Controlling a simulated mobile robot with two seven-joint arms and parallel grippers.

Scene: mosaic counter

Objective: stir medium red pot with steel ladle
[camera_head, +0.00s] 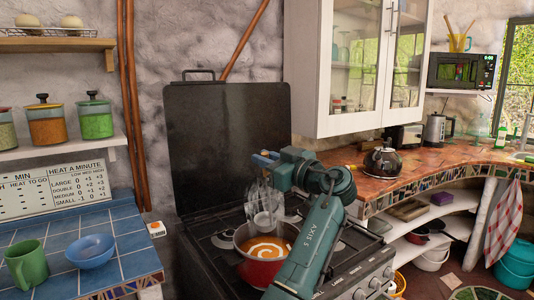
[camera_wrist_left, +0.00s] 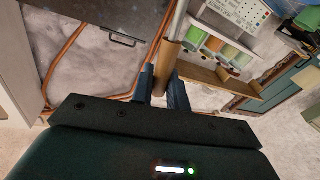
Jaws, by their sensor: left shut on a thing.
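The red pot (camera_head: 262,272) stands on the stove and holds orange soup with a white swirl. My left gripper (camera_head: 265,159) is above the pot, shut on the steel ladle (camera_head: 264,204), which hangs below the fingers. The ladle's lower end is at the pot's back rim in the picture; I cannot tell whether it touches the soup. In the left wrist view, the left gripper (camera_wrist_left: 162,92) has its fingers on either side of the ladle's brown handle (camera_wrist_left: 168,58). My left forearm covers the pot's right side. My right gripper is not in view.
The black stove (camera_head: 212,262) has its lid (camera_head: 226,135) raised behind the pot. A blue tiled counter (camera_head: 125,247) with a green mug (camera_head: 27,266) and blue bowl (camera_head: 90,252) is at left. A kettle (camera_head: 384,163) stands on the right counter, below a white cabinet (camera_head: 333,118).

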